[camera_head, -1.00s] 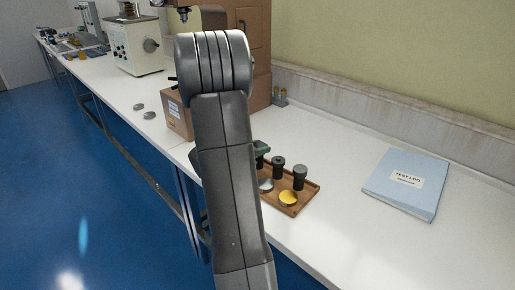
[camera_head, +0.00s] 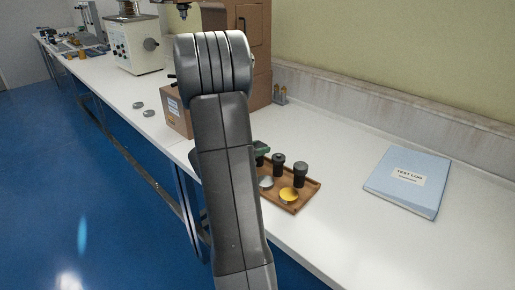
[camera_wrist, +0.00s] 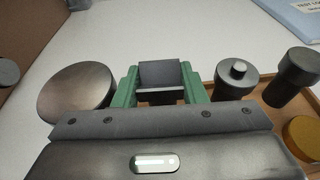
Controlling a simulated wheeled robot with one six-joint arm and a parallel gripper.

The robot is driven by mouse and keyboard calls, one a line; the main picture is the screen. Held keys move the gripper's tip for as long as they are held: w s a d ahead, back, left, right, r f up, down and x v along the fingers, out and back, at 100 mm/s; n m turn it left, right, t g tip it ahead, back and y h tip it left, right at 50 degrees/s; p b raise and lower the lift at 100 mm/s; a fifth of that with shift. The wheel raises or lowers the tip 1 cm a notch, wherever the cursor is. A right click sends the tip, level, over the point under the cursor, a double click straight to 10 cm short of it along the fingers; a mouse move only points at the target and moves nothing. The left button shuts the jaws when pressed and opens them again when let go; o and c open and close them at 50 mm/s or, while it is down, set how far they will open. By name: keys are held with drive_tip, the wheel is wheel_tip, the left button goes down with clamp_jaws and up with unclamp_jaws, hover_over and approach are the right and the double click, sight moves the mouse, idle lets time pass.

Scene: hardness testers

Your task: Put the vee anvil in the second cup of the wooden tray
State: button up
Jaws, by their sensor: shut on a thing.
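My gripper (camera_wrist: 160,88), with green fingers, is shut on a dark grey block with a sloped face, seemingly the vee anvil (camera_wrist: 160,75). In the head view my arm hides most of the gripper; a green part shows by the tray's back left corner. The wooden tray (camera_head: 308,197) lies on the bench and shows at the right of the wrist view (camera_wrist: 267,112). It holds two dark posts (camera_head: 278,163) (camera_head: 300,173), a yellow disc (camera_head: 289,195) and a grey disc (camera_head: 266,182). Whether the anvil touches the tray, and which cups are free, I cannot tell.
A large grey disc (camera_wrist: 75,92) is left of my gripper in the wrist view. Two small discs (camera_head: 138,105) (camera_head: 149,113) lie farther left.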

drive_tip(key=o, duration=1.2)
drive_tip(key=shift+f, duration=0.1)
drive_tip(key=shift+c, duration=1)
drive_tip(key=v, duration=0.2)
drive_tip(key=f+v, duration=0.1)
drive_tip(key=v, duration=0.4)
drive_tip(key=shift+s+a+f, duration=0.15)
drive_tip(key=shift+f, duration=0.15)
